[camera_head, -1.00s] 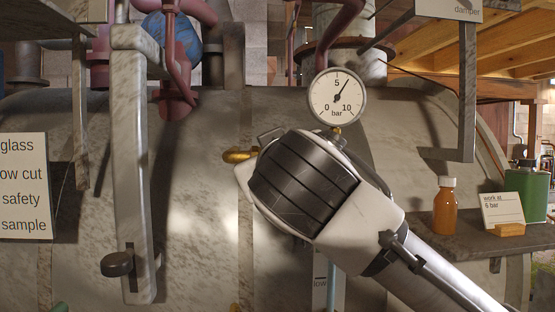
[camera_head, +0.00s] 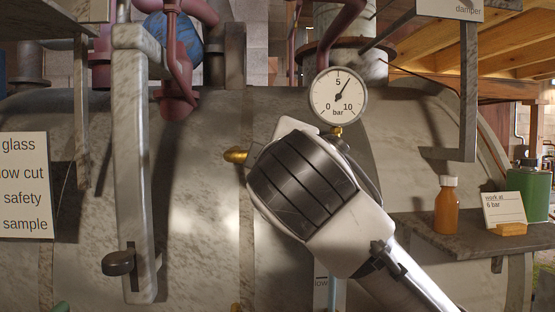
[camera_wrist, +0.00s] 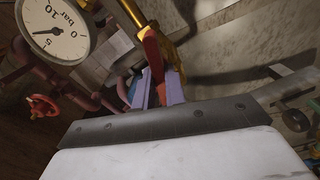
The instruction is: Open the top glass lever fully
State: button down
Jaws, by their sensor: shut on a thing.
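The top glass lever, a red handle (camera_wrist: 153,52) on a brass fitting (camera_wrist: 175,22), shows in the wrist view between the pale fingers of my gripper (camera_wrist: 157,88). The gripper is shut on the lever. In the head view my wrist hides the fingers and the lever. Only a brass stub (camera_head: 236,156) sticks out to the left of my wrist, against the boiler.
A pressure gauge (camera_head: 338,95) stands just above my wrist and also shows in the wrist view (camera_wrist: 52,30). A marbled bar with a dark knob (camera_head: 118,263) hangs at left. A shelf (camera_head: 450,237) at right holds an orange bottle (camera_head: 447,207) and a green canister (camera_head: 527,192).

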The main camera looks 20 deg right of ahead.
jog(key=shift+f+n, duration=0.15)
jog(key=shift+n, duration=1.95)
jog(key=c, duration=1.5)
grip_release()
jog(key=shift+o, duration=0.2)
jog(key=shift+s, duration=0.1)
jog(key=b+v, duration=0.3)
jog(key=v, duration=1)
jog(key=shift+s+a+b, duration=0.15)
jog(key=shift+s+b, duration=0.2)
